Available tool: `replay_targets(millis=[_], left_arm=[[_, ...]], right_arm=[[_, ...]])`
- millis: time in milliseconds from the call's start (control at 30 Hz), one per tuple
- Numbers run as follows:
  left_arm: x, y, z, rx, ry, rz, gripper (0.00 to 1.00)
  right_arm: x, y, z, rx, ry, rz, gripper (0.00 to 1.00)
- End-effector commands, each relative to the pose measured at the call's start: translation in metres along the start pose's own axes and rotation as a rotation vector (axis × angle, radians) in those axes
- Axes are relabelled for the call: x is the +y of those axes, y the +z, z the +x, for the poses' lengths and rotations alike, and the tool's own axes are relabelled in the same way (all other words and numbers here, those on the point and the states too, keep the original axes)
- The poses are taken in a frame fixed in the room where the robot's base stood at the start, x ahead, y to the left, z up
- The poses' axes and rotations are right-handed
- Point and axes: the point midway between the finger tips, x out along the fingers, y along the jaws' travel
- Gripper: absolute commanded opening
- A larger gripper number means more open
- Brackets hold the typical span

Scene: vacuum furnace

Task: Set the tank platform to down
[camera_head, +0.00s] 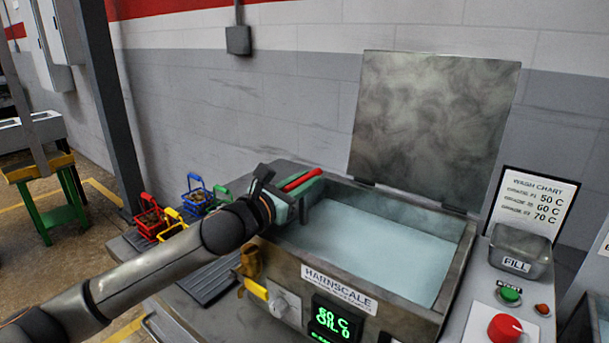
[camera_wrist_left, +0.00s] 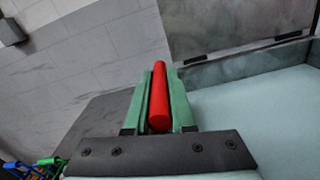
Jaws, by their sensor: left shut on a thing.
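The wash tank (camera_head: 452,275) stands open, filled with pale blue liquid; its platform cannot be made out. My left gripper (camera_head: 298,188) is at the tank's back left corner. Its green fingers are shut on a red bar-shaped handle (camera_head: 303,180). In the left wrist view the red handle (camera_wrist_left: 159,97) lies lengthwise between the fingers of my left gripper (camera_wrist_left: 160,90). What the handle joins to is hidden. My right gripper is not in view.
The tank's grey lid (camera_head: 432,130) stands raised behind it. Small red (camera_head: 150,222), yellow (camera_head: 172,226), blue (camera_head: 195,196) and green baskets stand to the left. A control panel with a red knob (camera_head: 505,328) and FILL box (camera_head: 520,250) lies right.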

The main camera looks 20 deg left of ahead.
Motion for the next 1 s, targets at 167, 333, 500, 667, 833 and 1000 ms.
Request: replay_targets(millis=[167,333,500,667,833,1000], left_arm=[[-0.003,-0.010,0.000,0.020,-0.003,0.000,0.32],[-0.002,-0.006,0.000,0.013,-0.002,0.000,0.51],[-0.002,-0.005,0.000,0.010,-0.002,0.000,0.52],[-0.001,0.000,0.000,0.007,-0.002,0.001,0.52],[0.004,0.024,0.000,0.005,-0.002,0.003,0.52],[-0.003,0.058,-0.018,0.006,-0.003,0.005,0.52]], right_arm=[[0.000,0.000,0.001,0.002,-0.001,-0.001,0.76],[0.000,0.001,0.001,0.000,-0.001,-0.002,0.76],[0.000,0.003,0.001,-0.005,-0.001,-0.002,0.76],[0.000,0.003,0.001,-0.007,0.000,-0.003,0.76],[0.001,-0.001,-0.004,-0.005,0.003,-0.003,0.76],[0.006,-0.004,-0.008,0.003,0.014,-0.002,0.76]])
